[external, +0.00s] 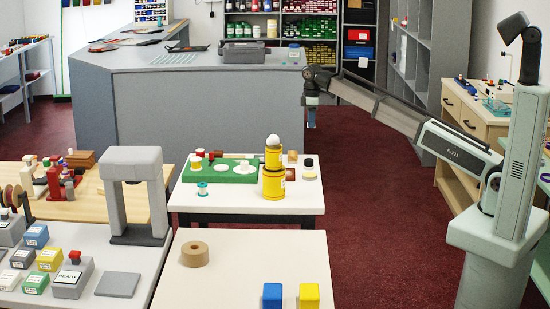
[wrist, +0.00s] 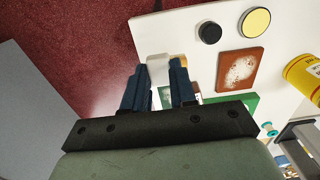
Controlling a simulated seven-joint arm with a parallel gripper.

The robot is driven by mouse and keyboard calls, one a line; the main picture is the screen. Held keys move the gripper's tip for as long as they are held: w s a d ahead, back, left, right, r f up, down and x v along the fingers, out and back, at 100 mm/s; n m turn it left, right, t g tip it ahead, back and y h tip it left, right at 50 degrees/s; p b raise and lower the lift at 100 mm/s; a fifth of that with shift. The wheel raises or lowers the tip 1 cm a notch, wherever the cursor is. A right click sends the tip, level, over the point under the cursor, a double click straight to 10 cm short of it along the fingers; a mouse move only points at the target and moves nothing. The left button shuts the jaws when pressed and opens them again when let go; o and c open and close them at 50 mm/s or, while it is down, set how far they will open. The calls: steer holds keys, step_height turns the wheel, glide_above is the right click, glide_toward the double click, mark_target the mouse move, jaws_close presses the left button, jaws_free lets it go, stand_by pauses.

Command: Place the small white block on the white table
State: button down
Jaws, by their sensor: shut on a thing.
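My gripper (external: 311,122) points down in the external view, in front of the grey counter and higher than the tabletops. In the wrist view its two dark blue fingers (wrist: 157,82) are closed on a small white block (wrist: 158,66), whose pale end shows between the tips. The block cannot be made out in the external view. The white table (external: 232,202) with several objects on it stands in the middle. In the wrist view its white top (wrist: 190,32) lies below and right of the fingers, with its edge close to the block.
The white table carries stacked yellow cans (external: 273,185), a green board (external: 220,173), a teal spool (external: 202,189) and a brown tile (wrist: 241,70). A nearer pale table holds a tape roll (external: 195,254), a blue block (external: 272,295) and a yellow block (external: 309,295). Red floor surrounds them.

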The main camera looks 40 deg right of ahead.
steer(key=shift+f, duration=7.05)
steer(key=shift+f, duration=0.1)
steer(key=c, duration=0.9)
jaws_free()
step_height(320, 180, up, 12)
steer(key=shift+r, duration=0.15)
